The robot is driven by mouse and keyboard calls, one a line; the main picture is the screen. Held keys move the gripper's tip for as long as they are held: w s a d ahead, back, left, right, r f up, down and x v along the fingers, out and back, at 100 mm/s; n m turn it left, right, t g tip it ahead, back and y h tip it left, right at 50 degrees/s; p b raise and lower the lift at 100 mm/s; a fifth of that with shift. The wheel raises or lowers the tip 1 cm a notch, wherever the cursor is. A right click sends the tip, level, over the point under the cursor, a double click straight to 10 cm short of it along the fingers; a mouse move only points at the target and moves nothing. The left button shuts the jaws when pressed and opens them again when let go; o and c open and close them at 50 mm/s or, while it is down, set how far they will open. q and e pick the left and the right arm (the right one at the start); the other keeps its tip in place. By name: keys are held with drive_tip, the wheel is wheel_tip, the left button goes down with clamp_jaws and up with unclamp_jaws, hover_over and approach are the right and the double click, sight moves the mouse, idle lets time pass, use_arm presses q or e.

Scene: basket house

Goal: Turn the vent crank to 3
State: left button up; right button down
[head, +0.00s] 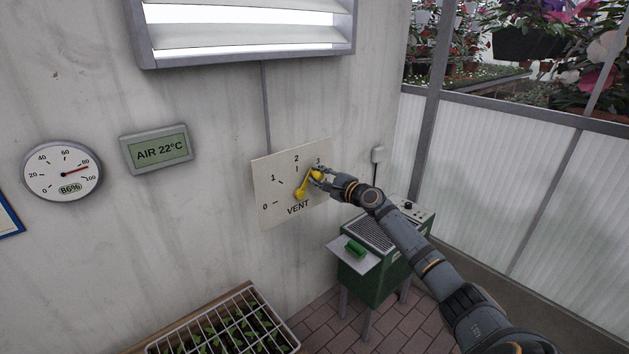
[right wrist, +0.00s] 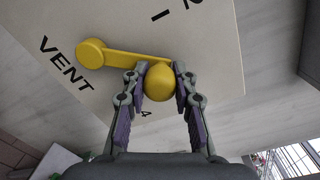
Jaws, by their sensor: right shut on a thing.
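The vent dial plate (head: 272,184) is a pale panel on the wall, marked 0, 1, 2 and 3 with VENT below. The yellow crank (head: 302,187) pivots low on the plate, and its arm points up and right, close to the 3 mark. My right gripper (head: 319,178) reaches in from the right and is shut on the crank's round knob. In the right wrist view, my right gripper (right wrist: 161,84) has a finger on each side of the yellow knob (right wrist: 159,83). The crank's hub (right wrist: 91,53) is to the left there. My left gripper is not in view.
A louvred vent window (head: 245,30) is above the plate. A round gauge (head: 62,170) and an AIR 22°C display (head: 157,149) hang to the left. A green machine (head: 372,272) stands below my right arm. A wire crate of seedlings (head: 225,325) is at the bottom.

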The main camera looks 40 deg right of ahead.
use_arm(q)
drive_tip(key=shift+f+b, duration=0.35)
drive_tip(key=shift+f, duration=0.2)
use_arm(e)
drive_tip(key=shift+d+f+m, duration=0.45)
drive_tip(key=shift+d+m, duration=0.05)
drive_tip(key=shift+m, duration=0.3)
drive_tip(key=c, duration=1)
unclamp_jaws()
drive_tip(key=shift+c, duration=0.2)
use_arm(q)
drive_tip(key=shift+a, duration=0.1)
